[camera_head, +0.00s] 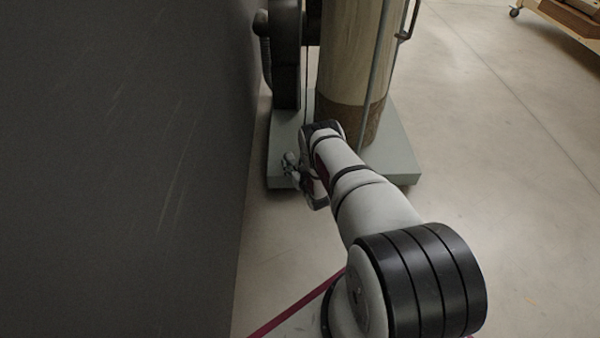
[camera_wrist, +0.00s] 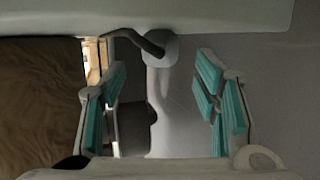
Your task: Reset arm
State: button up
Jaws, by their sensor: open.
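My arm (camera_head: 375,205) reaches forward from the lower right of the head view. My gripper (camera_head: 291,168) is at its far end, small and partly hidden, pointing left near the machine's grey base. In the wrist view my gripper (camera_wrist: 163,104) is open, its teal finger pads wide apart. Nothing is held between them.
A dark grey wall (camera_head: 120,170) fills the left of the head view. Ahead, a machine with a tall cylindrical bag (camera_head: 347,60) stands on a grey base (camera_head: 398,150). Open concrete floor (camera_head: 500,160) lies to the right. A wheeled cart (camera_head: 565,22) is at the far right.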

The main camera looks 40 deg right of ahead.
jog(key=v, duration=0.7)
jog(key=shift+w+r, duration=0.1)
